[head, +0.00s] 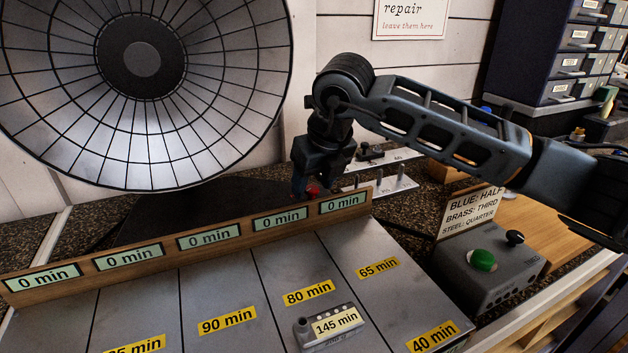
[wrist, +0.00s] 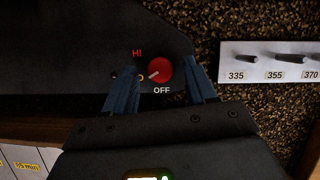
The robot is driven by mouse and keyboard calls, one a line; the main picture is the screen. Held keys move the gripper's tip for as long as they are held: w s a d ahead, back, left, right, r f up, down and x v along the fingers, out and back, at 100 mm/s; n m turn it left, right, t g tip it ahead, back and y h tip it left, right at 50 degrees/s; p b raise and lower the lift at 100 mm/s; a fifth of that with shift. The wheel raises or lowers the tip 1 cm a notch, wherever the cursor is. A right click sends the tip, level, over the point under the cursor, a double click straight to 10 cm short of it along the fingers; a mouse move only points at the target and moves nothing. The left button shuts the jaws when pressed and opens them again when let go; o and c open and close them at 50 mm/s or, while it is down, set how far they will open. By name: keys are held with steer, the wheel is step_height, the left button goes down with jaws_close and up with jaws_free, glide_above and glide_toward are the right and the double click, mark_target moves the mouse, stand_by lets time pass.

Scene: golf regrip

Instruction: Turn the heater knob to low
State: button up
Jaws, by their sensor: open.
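The heater knob (wrist: 160,69) is red and round, set on a dark panel (wrist: 60,50). It also shows in the head view (head: 313,190), partly behind my gripper. A red "HI" label is at its upper left and a white "OFF" label just below it. A pale pointer mark on the knob points left and slightly down, toward a yellowish label partly hidden by my left finger. My gripper (wrist: 161,73) is open, with one blue finger on each side of the knob; I cannot tell whether they touch it. In the head view my gripper (head: 303,188) points down at the knob.
The large round heater dish (head: 225,75) stands at left. A wooden rail (head: 160,247) with "0 min" displays runs in front of the knob. A white strip with pegs (wrist: 270,80) lies to the right. A grey box (head: 490,280) with a green button stands further right.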

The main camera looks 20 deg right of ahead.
steer(key=v, duration=0.7)
steer(key=shift+r+b, duration=0.4)
steer(key=shift+b, duration=0.05)
steer(key=shift+s, duration=0.15)
